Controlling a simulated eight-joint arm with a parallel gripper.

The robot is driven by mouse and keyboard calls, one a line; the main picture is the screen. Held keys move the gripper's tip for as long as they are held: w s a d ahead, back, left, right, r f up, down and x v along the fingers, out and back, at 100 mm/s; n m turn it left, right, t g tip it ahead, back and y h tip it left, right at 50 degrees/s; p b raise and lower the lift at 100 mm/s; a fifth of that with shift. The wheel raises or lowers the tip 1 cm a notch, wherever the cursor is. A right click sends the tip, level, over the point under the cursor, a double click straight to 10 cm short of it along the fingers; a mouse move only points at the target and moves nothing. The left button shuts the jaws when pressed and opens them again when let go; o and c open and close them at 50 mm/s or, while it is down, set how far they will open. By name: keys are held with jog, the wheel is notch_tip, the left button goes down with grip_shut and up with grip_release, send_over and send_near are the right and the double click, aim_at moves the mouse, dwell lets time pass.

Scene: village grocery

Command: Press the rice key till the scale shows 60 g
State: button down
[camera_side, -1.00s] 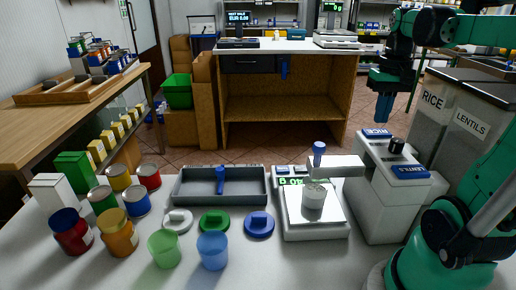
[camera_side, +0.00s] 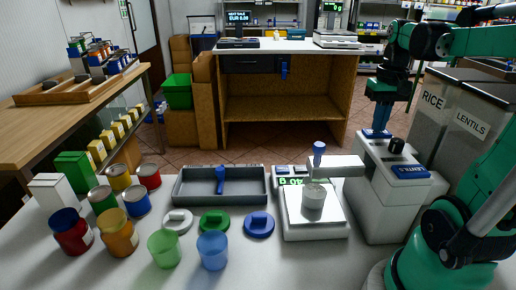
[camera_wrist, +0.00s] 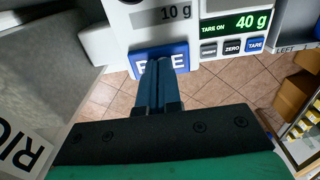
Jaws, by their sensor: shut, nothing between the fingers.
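My gripper (camera_side: 379,127) is shut and empty, pointing down at the blue rice key (camera_side: 371,134) on the white dispenser (camera_side: 385,215). In the wrist view the fingertips (camera_wrist: 159,64) overlap the rice key (camera_wrist: 142,62) and hide the middle of its lettering; they look in contact with it. The scale (camera_side: 318,234) carries a small white cup (camera_side: 313,202) under the dispenser's spout (camera_side: 338,166). The scale's display (camera_wrist: 236,24) reads 40 g in green, with TARE ON. A grey label on the dispenser (camera_wrist: 163,14) reads 10 g.
The blue lentils key (camera_side: 410,171) and a black knob (camera_side: 396,145) are on the dispenser. The bins marked RICE (camera_side: 432,99) and LENTILS (camera_side: 472,123) stand behind it. A grey tray (camera_side: 190,199), lids, cups and jars occupy the counter at left.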

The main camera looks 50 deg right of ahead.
jog(key=shift+f, duration=0.15)
jog(key=shift+r, duration=1.1)
dwell(0.7)
jog(key=shift+r, duration=2.5)
jog(key=w+a+f+n+t, duration=0.3)
jog(key=w+a+f+n, duration=0.1)
jog(key=a, duration=0.6)
jog(key=w+a+f+n+t, duration=0.4)
jog(key=a+f+n, duration=0.1)
jog(key=a, duration=0.6)
jog(key=shift+a+f, duration=0.2)
jog(key=shift+f, duration=0.55)
